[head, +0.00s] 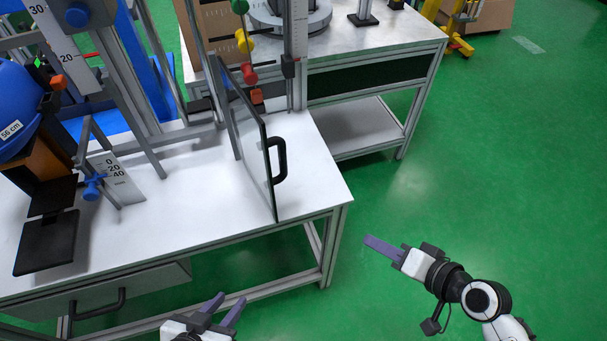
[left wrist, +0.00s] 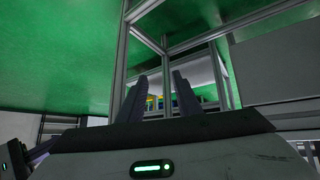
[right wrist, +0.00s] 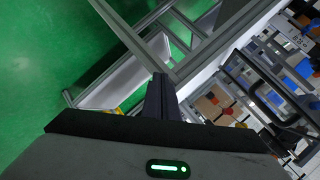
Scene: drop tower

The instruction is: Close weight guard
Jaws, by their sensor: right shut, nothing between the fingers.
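The weight guard (head: 255,150) is a clear panel in a dark frame. It stands upright on the white tabletop, swung out so that its free edge points to the table's front edge. A black handle (head: 279,158) sits on its right face. My right gripper (head: 371,242) is over the floor, right of the table corner and apart from the handle. Its fingers are together and empty; they also show in the right wrist view (right wrist: 160,85). My left gripper (head: 229,300) is low in front of the table. Its fingers are apart and empty, also in the left wrist view (left wrist: 156,88).
The white table (head: 190,230) has a drawer (head: 140,285) at its front. A blue helmet (head: 15,110), a black plate (head: 47,243) and the tower frame stand at left. A second table (head: 400,40) is behind. Green floor is clear at right.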

